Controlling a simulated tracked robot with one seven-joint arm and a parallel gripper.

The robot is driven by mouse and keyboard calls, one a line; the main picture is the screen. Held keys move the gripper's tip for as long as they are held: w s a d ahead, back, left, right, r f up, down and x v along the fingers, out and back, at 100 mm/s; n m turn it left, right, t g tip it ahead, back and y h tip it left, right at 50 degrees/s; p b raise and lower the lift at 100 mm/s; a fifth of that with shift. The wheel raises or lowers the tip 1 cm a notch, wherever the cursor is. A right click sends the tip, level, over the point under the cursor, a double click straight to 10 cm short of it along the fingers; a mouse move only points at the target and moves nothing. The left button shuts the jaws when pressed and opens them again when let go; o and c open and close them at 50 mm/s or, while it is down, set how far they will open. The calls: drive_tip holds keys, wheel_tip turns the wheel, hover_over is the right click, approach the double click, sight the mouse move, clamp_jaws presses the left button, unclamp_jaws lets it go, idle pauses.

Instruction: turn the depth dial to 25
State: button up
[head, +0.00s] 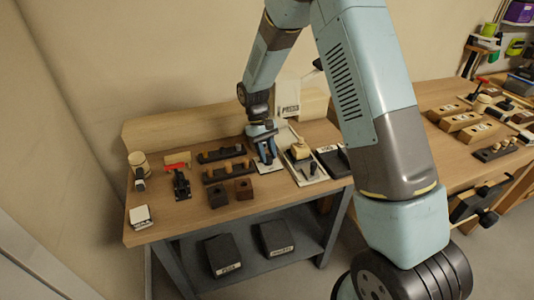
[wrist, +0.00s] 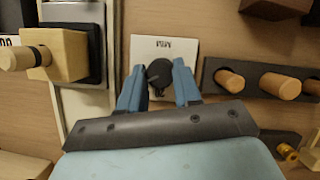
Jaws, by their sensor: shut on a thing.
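The depth dial (wrist: 160,73) is a round black knob on a white square plate (wrist: 178,46) with small dark lettering, seen in the wrist view. My gripper (wrist: 158,78) has its two blue fingers on either side of the knob, shut on it. The dial's scale and setting are too small or hidden to read. In the head view my gripper (head: 268,152) points down at the bench, and it hides most of the dial there.
In the wrist view, a dark rail with wooden pegs (wrist: 262,83) lies close at right, and a wooden block with a round knob (wrist: 62,54) stands at left.

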drive_tip(key=o, duration=1.1)
drive_tip(key=shift+c, duration=0.2)
drive_tip(key=shift+w, duration=0.1)
drive_tip(key=v, duration=1.3)
drive_tip(key=shift+r, duration=0.35)
drive_tip(key=shift+a, duration=0.15)
